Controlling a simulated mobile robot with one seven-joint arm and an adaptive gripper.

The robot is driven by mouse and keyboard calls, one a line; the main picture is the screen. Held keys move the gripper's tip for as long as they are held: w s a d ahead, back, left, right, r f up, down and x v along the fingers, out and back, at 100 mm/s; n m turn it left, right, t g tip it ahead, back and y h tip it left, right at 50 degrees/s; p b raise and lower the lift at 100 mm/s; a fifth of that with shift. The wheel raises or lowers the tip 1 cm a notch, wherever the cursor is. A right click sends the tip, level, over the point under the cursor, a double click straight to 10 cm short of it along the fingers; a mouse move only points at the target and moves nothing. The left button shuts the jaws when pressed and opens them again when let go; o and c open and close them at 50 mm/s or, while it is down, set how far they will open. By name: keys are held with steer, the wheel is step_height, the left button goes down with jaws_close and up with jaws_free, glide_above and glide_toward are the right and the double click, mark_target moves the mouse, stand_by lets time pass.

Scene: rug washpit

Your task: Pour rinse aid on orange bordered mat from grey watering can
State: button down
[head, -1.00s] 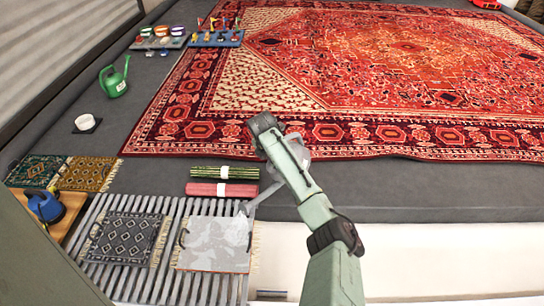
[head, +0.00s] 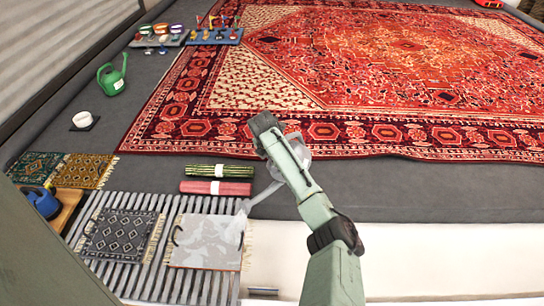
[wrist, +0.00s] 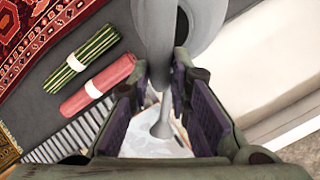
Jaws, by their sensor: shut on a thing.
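My gripper (wrist: 165,95) is shut on the grey watering can (wrist: 168,35), whose body fills the top of the wrist view. In the head view the can (head: 303,150) is partly hidden behind my arm. Its spout slants down left towards the orange-bordered mat (head: 200,252). The mat lies on the slatted rack, pale grey with white patches, with a thin orange edge at the front and fringed sides. In the wrist view the spout end overlaps the mat (wrist: 140,147); the gap between them is unclear. I cannot make out flowing liquid.
A dark patterned mat (head: 120,236) lies left on the slatted rack (head: 77,240). A green roll (head: 240,171) and a red roll (head: 235,188) lie behind the rack. A blue can (head: 43,203) and green watering can (head: 113,77) stand left. A large red rug (head: 370,80) lies beyond.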

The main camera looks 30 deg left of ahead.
steer(key=shift+w+r, duration=0.1)
steer(key=shift+r, duration=0.1)
steer(key=shift+r+g+p, duration=0.25)
steer(key=shift+g+p, duration=0.15)
steer(key=shift+p, duration=0.05)
steer(key=shift+r+g+y, duration=0.1)
steer(key=shift+g+y, duration=0.3)
steer(key=shift+g, duration=0.8)
steer(key=shift+m+g+b, duration=0.3)
steer(key=shift+g+b, duration=0.6)
steer(key=shift+b, duration=0.1)
steer(key=g+b, duration=0.2)
steer(key=b, duration=0.1)
steer(key=shift+r+y+b, duration=0.2)
steer(key=shift+y+b, duration=0.15)
steer(key=shift+y, duration=0.05)
steer(key=shift+g+b, duration=0.3)
steer(key=shift+b, duration=0.6)
steer(key=shift+r+b, duration=0.1)
steer(key=shift+b, duration=0.25)
steer(key=shift+r, duration=0.25)
